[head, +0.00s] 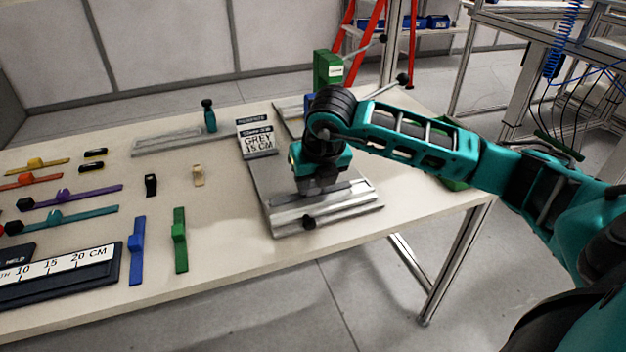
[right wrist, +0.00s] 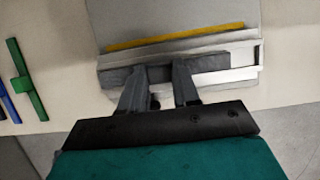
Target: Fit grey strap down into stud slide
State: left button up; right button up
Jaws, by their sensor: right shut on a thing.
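The stud slide (head: 345,208) is a pale metal rail fixture on a grey base plate at the front right of the table. It also shows in the right wrist view (right wrist: 235,56). My right gripper (head: 317,190) points down over the slide's left part. In the right wrist view its fingers (right wrist: 159,76) are shut on a dark grey piece, apparently the grey strap (right wrist: 159,74), lying along the rails. Whether the strap is seated in the slide or just above it cannot be told. In the head view the gripper hides most of the strap. My left gripper is out of view.
Green (head: 180,240) and blue (head: 137,250) straps, a ruler (head: 60,278) and several coloured straps lie left. A green post (head: 327,70) stands behind. The table between the straps and slide is mostly clear.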

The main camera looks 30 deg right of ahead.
pick_arm(q)
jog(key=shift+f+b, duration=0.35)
jog(key=shift+b, duration=0.05)
dwell(0.7)
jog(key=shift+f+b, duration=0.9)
pick_arm(e)
jog(key=shift+f, duration=1)
jog(key=o, duration=1.1)
jog(key=shift+v, duration=1.05)
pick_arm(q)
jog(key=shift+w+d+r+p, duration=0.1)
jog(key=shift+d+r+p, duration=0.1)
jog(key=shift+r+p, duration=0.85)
pick_arm(e)
jog(key=d+v, duration=0.1)
jog(key=v, duration=1)
jog(key=shift+a, duration=0.5)
